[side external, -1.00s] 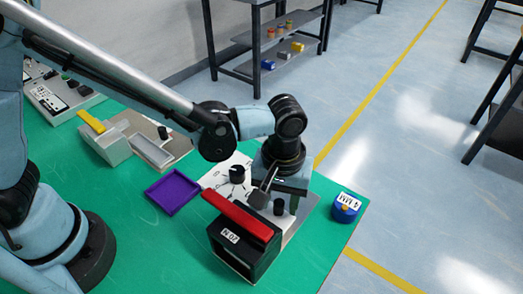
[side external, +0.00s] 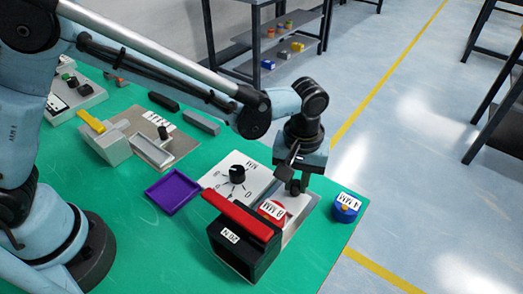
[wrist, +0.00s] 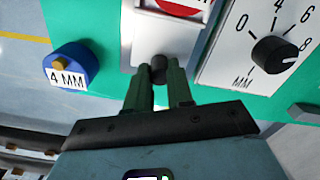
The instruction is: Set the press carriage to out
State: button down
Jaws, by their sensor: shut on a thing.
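The press (side external: 243,240) is a black block with a red bar across its top and a label that seems to read 20 N. Its pale carriage (side external: 297,207) extends from the far side of the black block, with a red labelled piece (side external: 268,208) on it. My gripper (side external: 297,188) is over the carriage's outer end. In the wrist view, my gripper (wrist: 160,80) is shut on the carriage's dark knob (wrist: 158,68). The pale carriage (wrist: 165,35) reaches up the picture from the knob, and the red piece (wrist: 183,5) is cut off at the top edge.
A blue 4 MM piece (side external: 345,207) stands close right of the carriage, near the table edge. A white dial panel (side external: 215,177) with a black knob lies left of it. A purple tray (side external: 172,193) and a grey fixture (side external: 107,143) are farther left. Green table is clear in front.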

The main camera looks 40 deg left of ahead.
jog(key=shift+w, duration=1.55)
jog(key=c, duration=1)
grip_release()
notch_tip(320, 180, up, 12)
jog(key=shift+r, duration=0.1)
